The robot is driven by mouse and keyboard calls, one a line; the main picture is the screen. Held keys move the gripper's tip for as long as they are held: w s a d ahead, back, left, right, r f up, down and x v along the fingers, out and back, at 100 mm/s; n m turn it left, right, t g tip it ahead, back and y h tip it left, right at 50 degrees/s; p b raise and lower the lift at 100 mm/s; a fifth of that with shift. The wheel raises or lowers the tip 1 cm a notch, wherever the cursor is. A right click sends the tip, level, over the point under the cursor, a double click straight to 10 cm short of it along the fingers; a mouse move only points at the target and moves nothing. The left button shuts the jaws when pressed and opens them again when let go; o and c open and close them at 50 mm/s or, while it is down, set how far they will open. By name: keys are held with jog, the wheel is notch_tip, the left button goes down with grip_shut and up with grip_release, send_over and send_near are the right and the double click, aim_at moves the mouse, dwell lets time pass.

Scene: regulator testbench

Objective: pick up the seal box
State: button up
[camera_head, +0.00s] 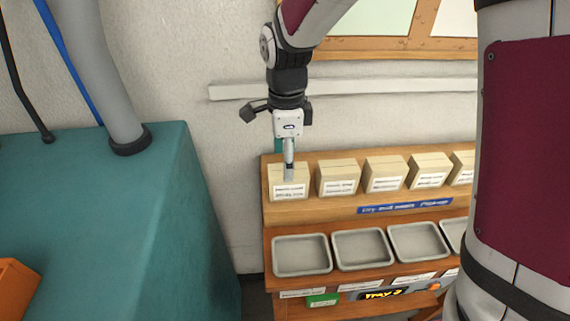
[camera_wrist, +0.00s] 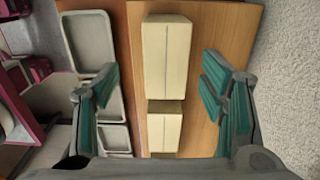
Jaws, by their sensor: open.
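Several cream boxes with white labels stand in a row on the wooden shelf; the label print is too small to read, so I cannot tell by name which is the seal box. My gripper (camera_head: 289,174) points down at the leftmost box (camera_head: 289,193), its finger overlapping the box's top in the head view. In the wrist view my gripper (camera_wrist: 161,90) is open, with green-padded fingers apart on either side. A larger box (camera_wrist: 166,58) and a second box (camera_wrist: 165,128) show between them, with gaps to both fingers. Contact is not visible.
Grey trays (camera_head: 301,255) sit on the lower shelf in front of the boxes. A second box (camera_head: 338,178) stands close right of the leftmost. A pale wall rail (camera_head: 235,91) runs behind. A teal bench (camera_head: 95,220) stands at left.

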aim_at(280, 191)
notch_tip(280, 191, down, 4)
jog(key=shift+r, duration=0.2)
jog(key=shift+w+d+f, duration=0.15)
jog(key=shift+f, duration=1.1)
jog(key=shift+w+d+f, duration=0.1)
jog(key=shift+w+f, duration=0.05)
jog(key=shift+f, duration=1.1)
jog(key=c, duration=1.3)
